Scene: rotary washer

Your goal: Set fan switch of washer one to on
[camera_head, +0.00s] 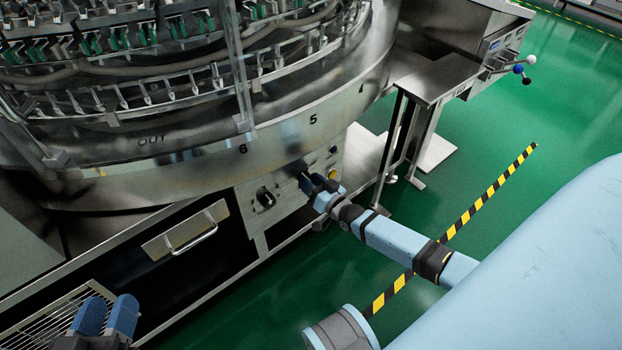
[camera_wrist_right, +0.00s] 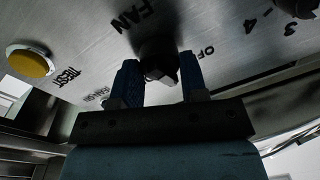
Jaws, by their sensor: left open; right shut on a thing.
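The washer's control panel (camera_head: 290,205) is a grey metal plate on the lower front of the machine. In the right wrist view the black fan switch (camera_wrist_right: 158,52) sits beside the printed word FAN, with OFF to its right. My right gripper (camera_head: 318,184) is at the panel; its two blue fingers (camera_wrist_right: 159,80) stand on either side of the fan switch and are shut on it. The fingers hide the switch in the head view. My left gripper (camera_head: 106,314) is open and empty at the lower left, away from the panel.
Another black knob (camera_head: 265,198) is left of my right gripper. A drawer handle (camera_head: 190,237) and wire rack (camera_head: 62,318) are to the left. Green floor (camera_head: 480,150) is open to the right.

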